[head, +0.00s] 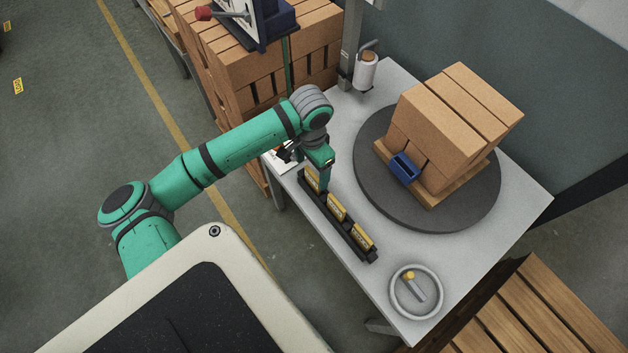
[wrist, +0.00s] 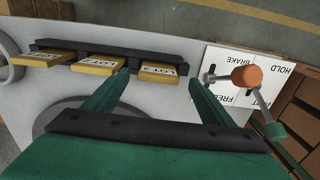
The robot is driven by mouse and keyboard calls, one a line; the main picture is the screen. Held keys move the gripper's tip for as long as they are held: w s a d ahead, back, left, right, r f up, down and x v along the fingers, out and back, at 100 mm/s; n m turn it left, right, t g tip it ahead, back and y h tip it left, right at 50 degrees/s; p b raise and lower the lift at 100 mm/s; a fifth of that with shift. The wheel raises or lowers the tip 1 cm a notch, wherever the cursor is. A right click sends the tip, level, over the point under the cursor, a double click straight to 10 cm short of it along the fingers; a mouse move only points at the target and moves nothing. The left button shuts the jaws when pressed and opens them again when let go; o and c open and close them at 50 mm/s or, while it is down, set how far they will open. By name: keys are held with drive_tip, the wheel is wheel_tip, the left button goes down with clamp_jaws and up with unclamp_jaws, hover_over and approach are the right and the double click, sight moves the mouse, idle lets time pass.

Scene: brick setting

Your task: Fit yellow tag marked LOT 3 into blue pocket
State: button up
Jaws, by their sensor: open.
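The yellow tag marked LOT 3 (wrist: 160,74) stands in a black rack (wrist: 110,50), at the end nearest a brake plate. In the head view it is the far tag (head: 312,180). My gripper (wrist: 161,80) is open, with one fingertip on either side of this tag. I cannot tell whether they touch it. In the head view my gripper (head: 325,186) points down over the far end of the rack. The blue pocket (head: 404,168) is on the near side of a brick stack (head: 450,115) and its opening looks empty. It is not seen in the wrist view.
Two other yellow tags (head: 337,207) (head: 362,238) stand in the rack. The bricks sit on a pallet on a dark round turntable (head: 385,200). An orange-knobbed lever (wrist: 245,78) stands by a HOLD BRAKE FREE plate (wrist: 228,58).

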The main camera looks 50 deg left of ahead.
sight(313, 174)
wheel_tip(313, 174, down, 4)
drive_tip(key=shift+d+r, duration=0.1)
drive_tip(key=shift+r, duration=0.05)
drive_tip(key=shift+w, duration=0.1)
drive_tip(key=c, duration=1.2)
drive_tip(key=shift+o, duration=0.2)
drive_tip(key=shift+r, duration=0.1)
